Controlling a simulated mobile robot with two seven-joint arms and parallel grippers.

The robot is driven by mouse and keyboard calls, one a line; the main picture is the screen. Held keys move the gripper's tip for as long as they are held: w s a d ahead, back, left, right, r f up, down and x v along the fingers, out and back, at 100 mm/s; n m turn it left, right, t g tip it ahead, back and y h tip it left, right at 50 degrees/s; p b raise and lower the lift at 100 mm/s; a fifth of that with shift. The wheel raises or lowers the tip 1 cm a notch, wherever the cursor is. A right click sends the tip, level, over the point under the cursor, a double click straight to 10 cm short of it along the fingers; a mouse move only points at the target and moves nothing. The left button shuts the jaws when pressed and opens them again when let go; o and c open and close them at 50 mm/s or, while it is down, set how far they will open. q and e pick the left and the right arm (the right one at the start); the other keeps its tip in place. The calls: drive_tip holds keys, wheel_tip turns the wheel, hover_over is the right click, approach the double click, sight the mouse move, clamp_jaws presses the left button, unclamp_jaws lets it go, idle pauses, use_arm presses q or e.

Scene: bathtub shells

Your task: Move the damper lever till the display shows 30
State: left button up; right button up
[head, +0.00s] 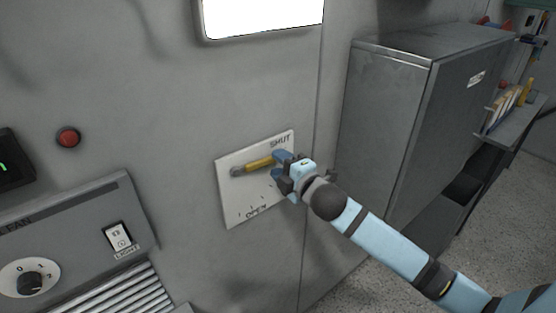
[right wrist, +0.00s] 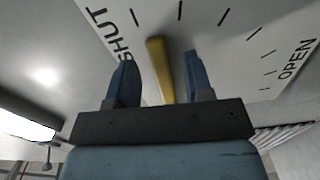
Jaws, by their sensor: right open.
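The damper lever (head: 260,162) is a yellow bar on a grey pivot, mounted on a white plate (head: 234,203) on the grey wall. The plate reads SHUT at the top and OPEN at the bottom, with tick marks between. The lever points right and slightly up, nearer SHUT. My right gripper (head: 277,165) is at the lever's free end. In the right wrist view the lever (right wrist: 160,69) stands between the open fingers of my right gripper (right wrist: 158,80), with gaps on both sides. A small dark display (head: 14,160) at the left edge shows a green mark, cut off and unreadable. My left gripper is not in view.
A red button (head: 68,137) sits on the wall left of the plate. Below it is a grey panel with a fan knob (head: 32,283) and a light switch (head: 119,237). A grey metal cabinet (head: 385,115) stands to the right. A bright white panel (head: 262,14) is above.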

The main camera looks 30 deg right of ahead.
drive_tip(key=shift+w+a, duration=0.1)
drive_tip(key=shift+w, duration=0.35)
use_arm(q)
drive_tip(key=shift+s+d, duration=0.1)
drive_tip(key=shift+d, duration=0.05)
use_arm(e)
drive_tip(key=shift+c, duration=0.2)
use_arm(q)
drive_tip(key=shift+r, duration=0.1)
use_arm(e)
clamp_jaws()
drive_tip(key=f+m, duration=0.1)
drive_tip(key=m, duration=0.1)
drive_tip(key=a+f+m, duration=0.1)
drive_tip(key=f+m, duration=0.1)
drive_tip(key=shift+s+f, duration=0.1)
drive_tip(key=shift+f, duration=0.15)
drive_tip(key=shift+o, duration=0.2)
unclamp_jaws()
